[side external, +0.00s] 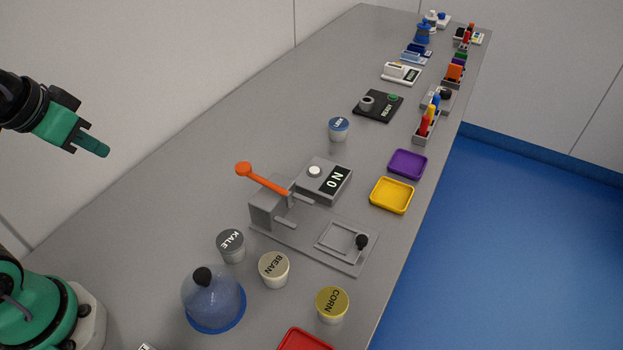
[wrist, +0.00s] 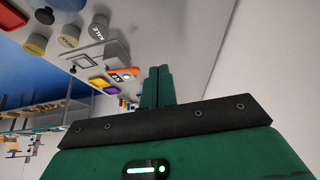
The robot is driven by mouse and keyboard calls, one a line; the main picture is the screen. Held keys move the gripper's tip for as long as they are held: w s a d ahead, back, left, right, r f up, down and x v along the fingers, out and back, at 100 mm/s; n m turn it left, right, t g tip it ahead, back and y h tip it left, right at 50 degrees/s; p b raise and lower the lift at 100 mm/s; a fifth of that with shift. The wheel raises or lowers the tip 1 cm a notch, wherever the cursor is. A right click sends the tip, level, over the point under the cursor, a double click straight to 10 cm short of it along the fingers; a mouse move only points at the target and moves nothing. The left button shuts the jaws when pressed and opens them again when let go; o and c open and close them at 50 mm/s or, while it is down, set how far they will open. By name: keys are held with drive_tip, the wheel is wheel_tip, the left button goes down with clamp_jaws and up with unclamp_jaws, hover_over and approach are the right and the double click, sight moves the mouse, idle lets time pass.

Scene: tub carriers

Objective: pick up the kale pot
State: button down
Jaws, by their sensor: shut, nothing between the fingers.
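The kale pot (side external: 231,247) is a small white tub with a grey lid lettered KALE. It stands upright on the grey bench in the side view, left of the bean pot (side external: 274,269) and behind the blue-tinted dome (side external: 213,300). In the wrist view the kale pot (wrist: 98,28) shows near the top, left of centre. My gripper (side external: 104,152) is at the left of the side view, raised well above the bench and apart from every pot. Its green fingers are together and empty; they also show in the wrist view (wrist: 159,70).
The corn pot (side external: 332,304) stands to the right of the dome. A grey lever press (side external: 268,212) with an orange handle stands behind the kale pot. Yellow (side external: 392,195) and purple (side external: 407,164) trays lie along the right edge. The bench left of the press is clear.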

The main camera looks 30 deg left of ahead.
drive_tip(key=c, duration=2.2)
unclamp_jaws()
drive_tip(key=c, duration=0.7)
unclamp_jaws()
drive_tip(key=shift+o, duration=0.2)
drive_tip(key=shift+w+d, duration=0.1)
drive_tip(key=n+g, duration=0.5)
drive_tip(key=n, duration=0.3)
hover_over(231, 240)
drive_tip(key=f, duration=1.4)
drive_tip(key=shift+a+f, duration=0.15)
drive_tip(key=shift+a, duration=0.25)
drive_tip(key=shift+d+f+g, duration=0.3)
drive_tip(key=shift+d+f, duration=0.1)
drive_tip(key=shift+f, duration=1.45)
